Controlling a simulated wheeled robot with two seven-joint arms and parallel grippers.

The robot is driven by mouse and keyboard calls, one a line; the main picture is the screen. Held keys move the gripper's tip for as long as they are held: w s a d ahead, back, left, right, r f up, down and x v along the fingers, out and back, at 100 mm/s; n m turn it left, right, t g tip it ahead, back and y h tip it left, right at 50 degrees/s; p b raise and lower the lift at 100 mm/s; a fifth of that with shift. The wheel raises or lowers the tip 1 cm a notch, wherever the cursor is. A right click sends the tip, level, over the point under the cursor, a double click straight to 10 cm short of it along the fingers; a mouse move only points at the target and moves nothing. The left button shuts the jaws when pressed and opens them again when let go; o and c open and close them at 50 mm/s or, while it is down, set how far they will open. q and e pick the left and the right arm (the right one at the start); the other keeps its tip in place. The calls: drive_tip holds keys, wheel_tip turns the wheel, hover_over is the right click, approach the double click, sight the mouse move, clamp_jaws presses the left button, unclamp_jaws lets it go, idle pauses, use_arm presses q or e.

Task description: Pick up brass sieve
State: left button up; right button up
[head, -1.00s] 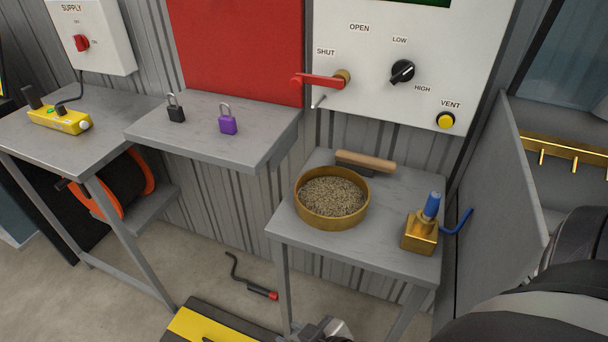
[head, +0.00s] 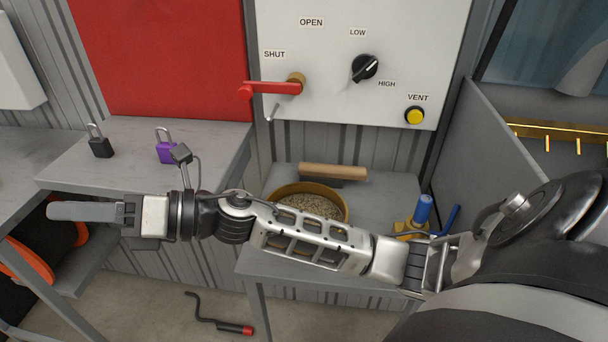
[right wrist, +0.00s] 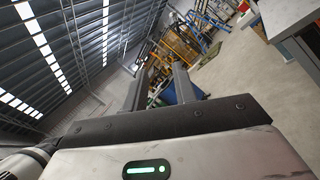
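The brass sieve (head: 310,188) is a round, shallow brass pan with grainy, tan material in it. It sits on the small grey table below the white control panel in the head view. My right arm crosses in front of it and hides its near side. My right gripper (head: 70,211) is beyond the sieve to the left, pointing left, in front of the shelf with the padlocks. In the right wrist view its two fingers (right wrist: 160,78) stand apart with nothing between them. The sieve is not in that view. My left gripper is not in view.
A wooden-handled brush (head: 333,172) lies behind the sieve. A brass block with a blue handle (head: 422,210) stands to its right. Black (head: 100,147) and purple (head: 165,150) padlocks stand on the left shelf. A red lever (head: 275,88) juts from the panel.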

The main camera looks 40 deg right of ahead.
drive_tip(key=d+f+n+g+h, duration=0.3)
drive_tip(key=f+n+g+h, duration=0.15)
drive_tip(key=n, duration=0.45)
drive_tip(key=d+f+n+g+h, duration=0.3)
drive_tip(key=n+g+h, duration=0.15)
drive_tip(key=n, duration=0.45)
drive_tip(key=w+d+r+n+h+b, duration=0.15)
drive_tip(key=d+h, duration=0.35)
drive_tip(key=d, duration=0.6)
drive_tip(key=w+d+r+n+h, duration=0.2)
drive_tip(key=d+h, duration=0.3)
drive_tip(key=d, duration=0.6)
drive_tip(key=shift+g, duration=0.4)
drive_tip(key=f+p, duration=0.1)
drive_tip(key=f, duration=0.6)
drive_tip(key=f+p, duration=0.1)
drive_tip(key=f, duration=0.7)
drive_tip(key=shift+d+f+p, duration=0.2)
drive_tip(key=shift+f+p, duration=0.05)
drive_tip(key=shift+p, duration=0.15)
drive_tip(key=shift+f, duration=0.2)
drive_tip(key=shift+f+b, duration=0.25)
drive_tip(key=shift+b, duration=0.1)
